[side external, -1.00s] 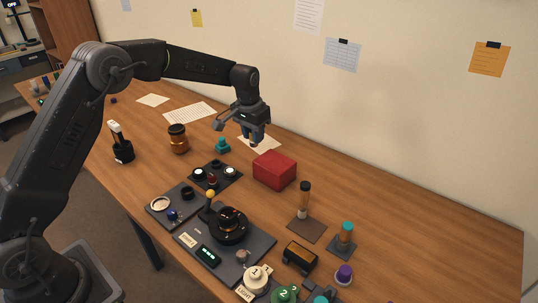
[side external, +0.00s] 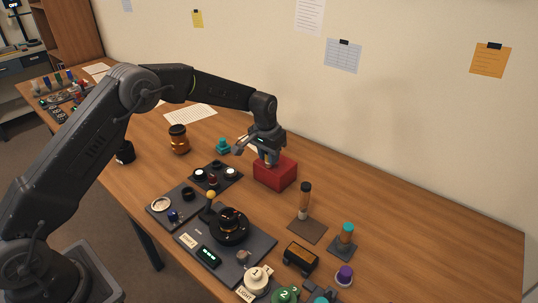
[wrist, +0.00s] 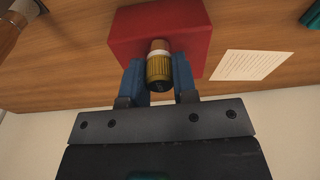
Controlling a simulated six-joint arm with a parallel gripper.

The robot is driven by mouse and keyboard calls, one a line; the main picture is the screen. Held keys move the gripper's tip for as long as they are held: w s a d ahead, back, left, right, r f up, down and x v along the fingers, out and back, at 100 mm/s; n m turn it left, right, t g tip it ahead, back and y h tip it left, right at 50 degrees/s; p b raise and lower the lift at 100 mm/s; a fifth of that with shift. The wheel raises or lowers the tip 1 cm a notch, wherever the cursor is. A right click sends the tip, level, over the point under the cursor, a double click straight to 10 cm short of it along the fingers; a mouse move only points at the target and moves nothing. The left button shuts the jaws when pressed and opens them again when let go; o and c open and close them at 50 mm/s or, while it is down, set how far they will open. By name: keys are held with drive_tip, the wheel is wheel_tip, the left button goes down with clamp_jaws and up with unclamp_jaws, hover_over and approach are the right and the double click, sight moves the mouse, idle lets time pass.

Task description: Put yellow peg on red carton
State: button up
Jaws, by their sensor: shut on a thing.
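The red carton (side external: 275,176) stands on the wooden table near the middle in the side view. It also fills the upper middle of the wrist view (wrist: 190,22). My gripper (side external: 268,162) is over the carton's left part in the side view. In the wrist view my gripper (wrist: 158,78) has its blue fingers on both sides of the yellow peg (wrist: 159,70), shut on it. I cannot tell whether the tip touches the carton.
A dark panel with round pieces (side external: 215,177) lies left of the carton. An amber jar (side external: 179,140) and a teal piece (side external: 223,146) stand behind it. A dark upright cylinder (side external: 304,196) stands to the right. The table's right part is clear.

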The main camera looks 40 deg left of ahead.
sight(266, 155)
drive_tip(key=o, duration=0.9)
drive_tip(key=shift+f, duration=0.1)
drive_tip(key=s+r+t, duration=0.1)
drive_tip(key=s+r, duration=0.3)
drive_tip(key=r, duration=0.6)
drive_tip(key=s+r, duration=0.4)
drive_tip(key=r, duration=0.6)
drive_tip(key=s+r+t, duration=0.1)
drive_tip(key=s+r, duration=0.4)
drive_tip(key=s, duration=0.5)
drive_tip(key=s+f+t, duration=0.1)
drive_tip(key=s+f, duration=0.1)
drive_tip(key=s, duration=0.8)
drive_tip(key=s+f+t, duration=0.1)
drive_tip(key=s+f, duration=0.1)
drive_tip(key=s, duration=0.8)
drive_tip(key=shift+d, duration=0.45)
drive_tip(key=shift+s, duration=0.1)
